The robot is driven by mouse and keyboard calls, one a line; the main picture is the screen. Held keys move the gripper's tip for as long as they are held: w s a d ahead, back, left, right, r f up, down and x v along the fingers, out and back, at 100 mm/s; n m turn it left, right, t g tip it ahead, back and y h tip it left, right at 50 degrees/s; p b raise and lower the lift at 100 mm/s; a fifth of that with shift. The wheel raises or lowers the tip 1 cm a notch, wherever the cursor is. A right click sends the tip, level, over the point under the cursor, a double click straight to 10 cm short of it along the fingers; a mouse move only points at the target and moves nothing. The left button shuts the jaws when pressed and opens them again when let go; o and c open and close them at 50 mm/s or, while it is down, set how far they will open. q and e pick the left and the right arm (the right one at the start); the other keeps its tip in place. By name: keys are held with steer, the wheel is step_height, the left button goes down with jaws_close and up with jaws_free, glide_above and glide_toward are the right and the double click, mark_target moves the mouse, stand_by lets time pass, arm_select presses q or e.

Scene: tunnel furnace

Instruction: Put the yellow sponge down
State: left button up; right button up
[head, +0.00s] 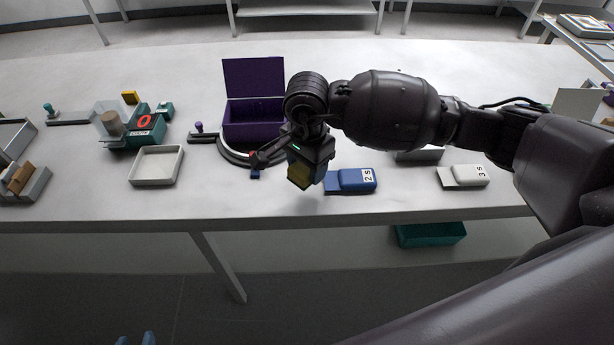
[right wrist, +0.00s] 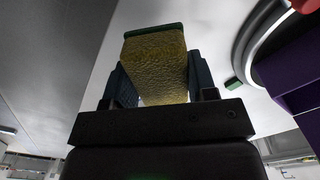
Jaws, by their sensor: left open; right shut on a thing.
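The yellow sponge (head: 299,174) has a dark green layer on one face. My right gripper (head: 308,163) is shut on it and holds it in front of the purple box, near the front part of the table (head: 90,205). In the right wrist view the sponge (right wrist: 158,75) sits between the two fingers of the gripper (right wrist: 160,88). Whether the sponge touches the table cannot be told. Two blue fingertips of my left gripper (head: 136,339) show at the bottom edge of the head view, apart and empty, below the table's front edge.
An open purple box (head: 254,122) stands behind the sponge, with a curved track (head: 228,151) beside it. A blue block (head: 357,179) lies close on the right, a white one (head: 470,176) further right. An empty white tray (head: 156,166) is on the left.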

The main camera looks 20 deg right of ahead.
step_height(320, 180, down, 4)
steer(key=shift+r, duration=0.1)
arm_select(q)
steer(key=shift+s+f, duration=0.2)
steer(key=shift+s, duration=0.1)
arm_select(e)
steer(key=shift+f, duration=0.2)
arm_select(q)
steer(key=shift+s+f+b, duration=0.15)
steer(key=shift+f+b, duration=0.3)
steer(key=shift+f, duration=0.05)
arm_select(e)
steer(key=shift+f, duration=0.35)
arm_select(q)
steer(key=shift+f, duration=0.1)
arm_select(e)
steer(key=shift+f, duration=0.15)
arm_select(q)
steer(key=shift+w+r, duration=0.25)
steer(key=shift+w, duration=0.1)
arm_select(e)
steer(key=o, duration=0.9)
arm_select(q)
steer(key=shift+r, duration=0.1)
